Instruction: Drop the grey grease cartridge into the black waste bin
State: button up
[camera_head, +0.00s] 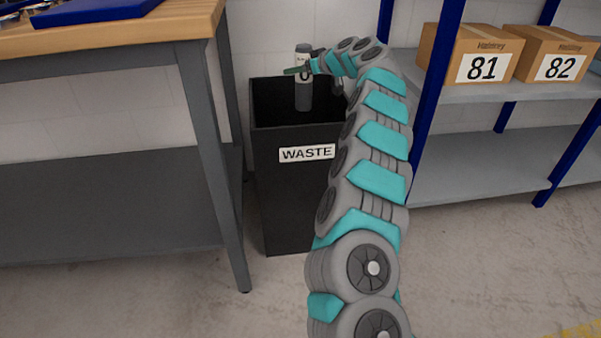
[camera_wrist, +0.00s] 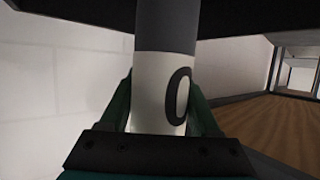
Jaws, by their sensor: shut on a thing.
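The grey grease cartridge (camera_head: 303,92) is upright, with a white label band around it. Its lower part hangs inside the mouth of the black waste bin (camera_head: 290,205), in front of the bin's inner back wall. The bin has a white "WASTE" label on its front. My gripper (camera_head: 304,70) is shut on the cartridge's upper part above the bin opening. In the wrist view the cartridge (camera_wrist: 165,75) stands between the two green fingers (camera_wrist: 162,108), and a dark "0" shows on its white label. The bin's floor is hidden.
A wooden-topped workbench (camera_head: 100,38) with grey legs stands to the left of the bin. A blue-posted shelf (camera_head: 480,185) with cardboard boxes marked 81 (camera_head: 470,58) and 82 (camera_head: 553,58) is to the right. A white wall is behind the bin. Open concrete floor lies in front.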

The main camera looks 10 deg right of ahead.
jog(key=o, duration=1.5)
jog(key=shift+c, duration=0.2)
jog(key=v, duration=0.7)
jog(key=shift+s+d+b, duration=0.2)
jog(key=shift+s+b, duration=0.1)
jog(key=shift+b, duration=0.05)
jog(key=shift+r, duration=0.1)
